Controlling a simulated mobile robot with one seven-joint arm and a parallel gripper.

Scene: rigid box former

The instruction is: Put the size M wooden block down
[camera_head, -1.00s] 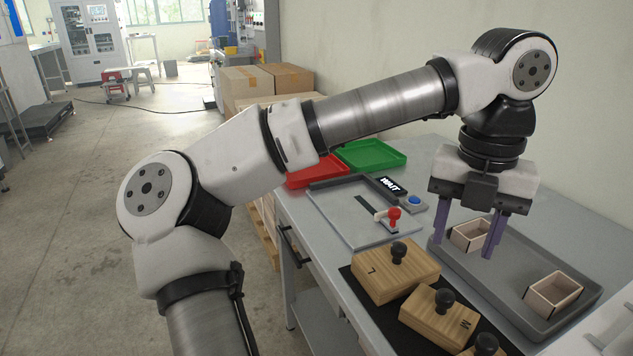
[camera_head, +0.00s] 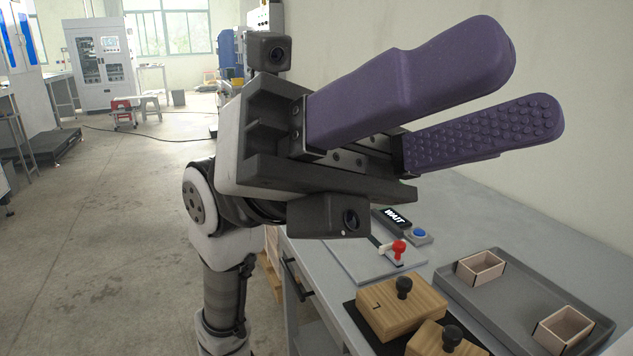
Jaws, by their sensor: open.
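My gripper (camera_head: 528,85) is raised close to the camera, its two purple fingers apart and pointing up and right. Nothing is between them. The size M wooden block (camera_head: 426,344), with a black knob, stands on a dark mat (camera_head: 352,312) at the bottom edge of the view. It is partly cut off, and its letter is out of view. My gripper is well above and apart from it. The wooden block marked L (camera_head: 395,309), also with a black knob, stands behind it on the mat.
A grey tray (camera_head: 452,292) on the right holds two small open boxes (camera_head: 480,266) (camera_head: 562,329). Behind the blocks are a plate (camera_head: 345,250) with a red-knobbed clamp (camera_head: 398,249), a blue button (camera_head: 418,232) and a "WAIT" display (camera_head: 396,219). My arm hides the table's far end.

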